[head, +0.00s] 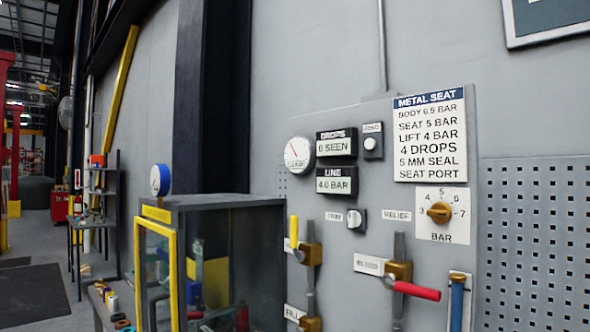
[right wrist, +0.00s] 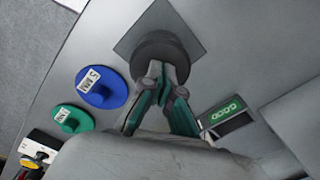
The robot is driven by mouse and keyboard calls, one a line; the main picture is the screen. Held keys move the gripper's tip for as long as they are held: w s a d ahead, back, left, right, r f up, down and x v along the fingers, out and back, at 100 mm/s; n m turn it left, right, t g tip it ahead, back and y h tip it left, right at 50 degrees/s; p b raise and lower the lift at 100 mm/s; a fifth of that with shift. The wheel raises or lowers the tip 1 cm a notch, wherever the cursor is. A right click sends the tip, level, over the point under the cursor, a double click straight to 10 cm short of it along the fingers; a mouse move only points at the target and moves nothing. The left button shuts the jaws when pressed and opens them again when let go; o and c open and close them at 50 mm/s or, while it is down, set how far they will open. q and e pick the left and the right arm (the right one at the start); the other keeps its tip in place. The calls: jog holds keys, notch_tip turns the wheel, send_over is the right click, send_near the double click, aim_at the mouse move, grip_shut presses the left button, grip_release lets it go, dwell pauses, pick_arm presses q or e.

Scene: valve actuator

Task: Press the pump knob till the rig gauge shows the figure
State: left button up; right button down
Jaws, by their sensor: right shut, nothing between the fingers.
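In the right wrist view my right gripper (right wrist: 160,72) is shut and empty. Its fingertips lie over a dark round knob (right wrist: 160,48) on a square grey plate, perhaps the pump knob; I cannot tell whether they touch it. A small green-lit display (right wrist: 226,111) sits right of the fingers, its figures unclear. In the head view a blue-rimmed gauge (head: 160,180) stands above a glass-sided cabinet, its reading too small to tell. A white round gauge (head: 298,154) is on the wall panel beside a line display (head: 336,182) reading 4.0 BAR. My left gripper is not in view.
The card (head: 430,135) lists SEAT 5 BAR and LIFT 4 BAR. A brass selector (head: 439,213), a red-handled valve (head: 415,290) and a yellow-handled valve (head: 294,232) jut from the panel. Blue (right wrist: 102,88) and green (right wrist: 74,118) discs lie left of my right gripper.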

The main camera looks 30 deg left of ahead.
jog(key=shift+f+b, duration=0.3)
jog(key=shift+f, duration=0.2)
jog(key=shift+r, duration=0.2)
jog(key=shift+r+p, duration=1.45)
jog(key=shift+r, duration=2)
jog(key=shift+f, duration=0.2)
jog(key=shift+f+b, duration=3.2)
jog(key=shift+f, duration=0.3)
jog(key=shift+r, duration=0.25)
jog(key=shift+r+p, duration=1.7)
jog(key=shift+r, duration=1.75)
